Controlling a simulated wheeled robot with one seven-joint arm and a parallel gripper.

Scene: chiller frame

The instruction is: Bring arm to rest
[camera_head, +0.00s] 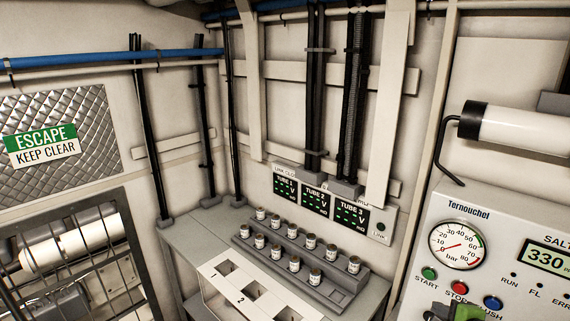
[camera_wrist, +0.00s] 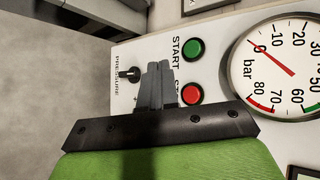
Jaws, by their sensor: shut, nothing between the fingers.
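My gripper (camera_wrist: 158,68) is shut and empty in the wrist view, its grey fingers together in front of the white Ternouchel panel (camera_wrist: 130,52). Beside the fingertips are a green START button (camera_wrist: 193,48), a red button (camera_wrist: 192,94) and a small black knob labelled PRESSURE (camera_wrist: 130,75). I cannot tell whether the fingers touch the panel. In the head view, a green part of my arm shows at the bottom edge, in front of the panel (camera_head: 450,190); the fingers are hard to make out there.
A pressure gauge (camera_head: 457,245) and a display reading 330 (camera_head: 548,257) are on the panel. A white cylinder (camera_head: 515,128) is above it. Several small cans stand on a stepped grey rack (camera_head: 330,290) at the centre. A wire cage (camera_head: 75,260) is at left.

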